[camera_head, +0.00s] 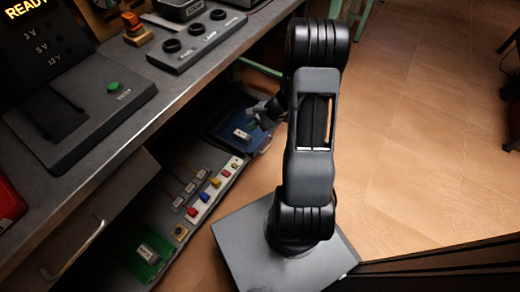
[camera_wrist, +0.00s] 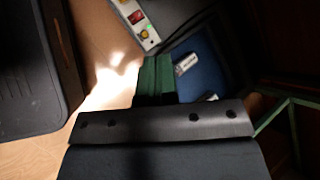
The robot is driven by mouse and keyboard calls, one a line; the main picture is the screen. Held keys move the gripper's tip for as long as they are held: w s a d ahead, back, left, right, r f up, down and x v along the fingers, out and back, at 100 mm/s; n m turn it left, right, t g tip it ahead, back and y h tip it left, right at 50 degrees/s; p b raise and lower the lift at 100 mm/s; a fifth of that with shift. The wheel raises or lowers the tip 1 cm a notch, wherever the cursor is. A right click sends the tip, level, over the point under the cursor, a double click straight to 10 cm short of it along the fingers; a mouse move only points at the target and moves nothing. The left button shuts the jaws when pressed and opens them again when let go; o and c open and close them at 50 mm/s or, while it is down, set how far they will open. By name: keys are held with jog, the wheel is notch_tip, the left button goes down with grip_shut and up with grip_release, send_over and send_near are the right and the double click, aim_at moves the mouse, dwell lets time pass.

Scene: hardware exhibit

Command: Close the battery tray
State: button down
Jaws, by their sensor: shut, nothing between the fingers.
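My gripper (camera_wrist: 155,62) is shut and empty, its green fingers together in the wrist view. It reaches over the near edge of a blue tray (camera_wrist: 208,62) that holds small pale pieces; I cannot tell whether it touches the tray. In the head view the blue tray (camera_head: 222,126) lies low under the counter, with a white labelled block (camera_head: 242,134) in it. My gripper's dark end (camera_head: 268,112) is at its right side, partly hidden by my arm. No part is clearly marked as the battery tray; the blue tray may be it.
A strip with coloured buttons (camera_head: 214,190) and a green tray (camera_head: 147,254) lie on the low shelf. A drawer front (camera_head: 95,215) with a metal handle is at lower left. The counter (camera_head: 175,95) carries consoles above.

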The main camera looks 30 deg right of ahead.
jog(key=s+d+f+m+t+p, duration=0.1)
jog(key=d+f+m+t, duration=0.1)
jog(key=d+f+m, duration=0.3)
jog(key=d+f+m+t, duration=0.1)
jog(key=d+f+m, duration=0.15)
jog(key=f, duration=0.55)
jog(key=m+t+h, duration=0.2)
jog(key=m+h, duration=0.1)
jog(key=m, duration=0.4)
send_near(256, 150)
jog(key=s+d+r, duration=0.2)
jog(key=s+d, duration=0.1)
jog(key=s, duration=0.2)
jog(key=b+x, duration=0.1)
jog(key=x, duration=0.3)
jog(key=b+x, duration=0.1)
jog(key=x, duration=0.3)
jog(key=b+x, duration=0.2)
jog(key=x, duration=0.2)
jog(key=shift+w+a+r, duration=0.2)
jog(key=shift+w+r, duration=0.1)
jog(key=shift+r, duration=0.05)
jog(key=shift+w+a+r, duration=0.1)
jog(key=shift+w+a, duration=0.15)
jog(key=shift+w, duration=0.25)
jog(key=shift+b, duration=0.3)
